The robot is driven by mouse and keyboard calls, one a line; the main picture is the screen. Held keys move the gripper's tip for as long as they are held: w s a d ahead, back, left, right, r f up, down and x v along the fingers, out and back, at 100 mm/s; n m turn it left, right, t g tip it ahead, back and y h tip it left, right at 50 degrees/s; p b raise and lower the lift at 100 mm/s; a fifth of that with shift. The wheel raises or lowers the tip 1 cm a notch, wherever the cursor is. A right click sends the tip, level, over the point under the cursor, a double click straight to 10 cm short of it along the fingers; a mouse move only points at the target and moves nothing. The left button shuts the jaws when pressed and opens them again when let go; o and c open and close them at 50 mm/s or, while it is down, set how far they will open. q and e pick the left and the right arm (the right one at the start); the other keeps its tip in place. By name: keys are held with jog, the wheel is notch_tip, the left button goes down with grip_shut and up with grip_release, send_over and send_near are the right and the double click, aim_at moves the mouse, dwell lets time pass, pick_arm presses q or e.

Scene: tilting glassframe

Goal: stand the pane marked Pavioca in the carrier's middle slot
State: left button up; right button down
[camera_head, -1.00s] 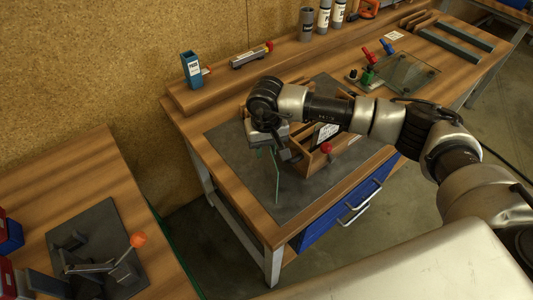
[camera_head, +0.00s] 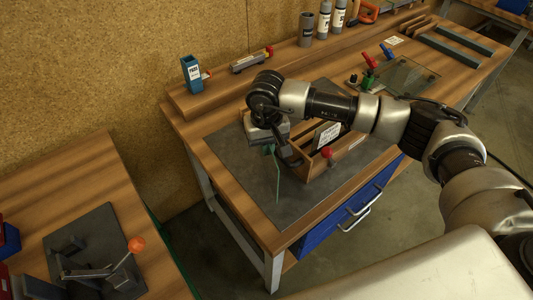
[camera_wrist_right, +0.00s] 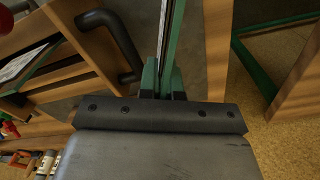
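My right gripper (camera_head: 270,143) is shut on a glass pane (camera_head: 277,178) with a greenish edge, which hangs upright and nearly edge-on to the head camera. In the right wrist view the pane (camera_wrist_right: 170,35) stands between the green fingertips (camera_wrist_right: 164,82). No marking on it can be read. The wooden carrier (camera_head: 347,151) stands just to the right of the gripper on the grey mat, partly hidden by my arm. A panel with a white label (camera_head: 327,134) stands in it; the label is too small to read. Its middle slot cannot be made out. My left gripper is out of view.
A red knob (camera_head: 327,152) is at the carrier's front. A blue holder (camera_head: 192,73) stands on the back ledge. Another glass sheet (camera_head: 402,76) lies at the right, near red and blue handled tools. The grey mat (camera_head: 235,155) is clear left of the pane.

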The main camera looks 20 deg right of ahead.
notch_tip(320, 180, up, 8)
jog(key=b, duration=0.2)
jog(key=w+d+r+m, duration=0.3)
jog(key=d+r+m, duration=0.1)
jog(key=d+m, duration=0.4)
jog(key=w+d+r+m, duration=0.2)
jog(key=d+r+m, duration=0.25)
jog(key=d, duration=0.55)
notch_tip(320, 180, down, 18)
jog(key=shift+w+r+m+p, duration=0.25)
jog(key=shift+m+p, duration=0.1)
jog(key=shift+m, duration=0.1)
jog(key=shift+s+f, duration=0.1)
